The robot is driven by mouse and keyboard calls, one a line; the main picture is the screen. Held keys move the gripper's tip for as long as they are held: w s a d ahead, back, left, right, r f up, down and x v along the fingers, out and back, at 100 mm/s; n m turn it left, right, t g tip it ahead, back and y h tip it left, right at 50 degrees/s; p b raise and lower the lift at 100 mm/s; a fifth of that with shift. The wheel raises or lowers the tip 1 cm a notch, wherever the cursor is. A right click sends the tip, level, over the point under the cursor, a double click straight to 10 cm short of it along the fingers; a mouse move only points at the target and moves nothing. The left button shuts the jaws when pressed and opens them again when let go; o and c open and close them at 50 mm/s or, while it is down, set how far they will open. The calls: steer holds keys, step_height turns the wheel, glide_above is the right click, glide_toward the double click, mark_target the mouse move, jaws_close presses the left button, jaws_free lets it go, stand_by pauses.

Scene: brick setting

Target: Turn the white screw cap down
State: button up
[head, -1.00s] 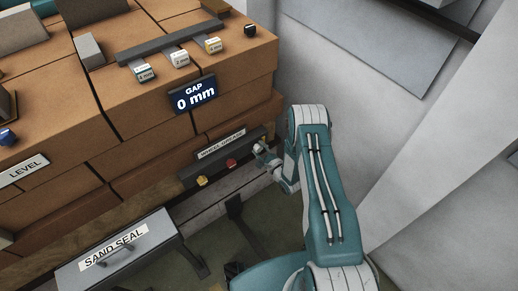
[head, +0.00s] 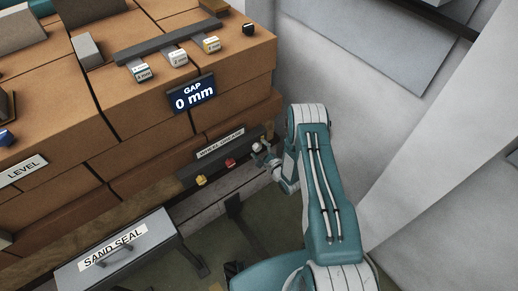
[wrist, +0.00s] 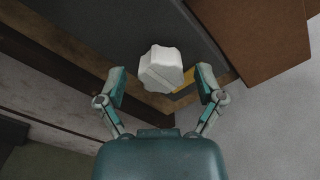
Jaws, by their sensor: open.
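The white screw cap (wrist: 160,68) is a faceted knob on the underside of a dark grey bar, in the middle of the wrist view. In the head view the white cap (head: 257,147) is small, at the bar's right end. My gripper (wrist: 160,84) is open, with one finger on each side of the cap and a visible gap on both sides. In the head view my gripper (head: 267,159) is right by the cap, its fingers too small to make out clearly.
A red cap (head: 230,162) and a yellow cap (head: 201,180) sit along the same grey bar (head: 190,174), under a label plate (head: 220,143). A sign (head: 193,97) reads GAP 0 mm. A grey SAND SEAL box (head: 150,257) stands lower left. A pale wall is at right.

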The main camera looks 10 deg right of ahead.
steer(key=v, duration=1.2)
steer(key=shift+w, duration=0.1)
steer(key=w+d+r+n+g+h, duration=0.1)
steer(key=w+r+n+g, duration=0.1)
steer(key=w+r+n, duration=0.4)
step_height(320, 180, up, 22)
steer(key=w+d+n+g+h, duration=0.2)
steer(key=n+g+h, duration=0.1)
steer(key=n+h, duration=0.3)
steer(key=s+a+r+n+g+h, duration=0.25)
steer(key=s+r+n, duration=0.25)
steer(key=s+r, duration=0.75)
steer(key=s+a+r+n+g+y, duration=0.1)
steer(key=s+a+r+n, duration=0.1)
steer(key=s, duration=0.7)
steer(key=s+a+r+n+g+y, duration=0.1)
steer(key=s+a+r+n+g, duration=0.1)
steer(key=s, duration=0.7)
steer(key=shift+s+a+r+n, duration=0.25)
steer(key=shift+a+n, duration=0.25)
steer(key=shift+a, duration=0.35)
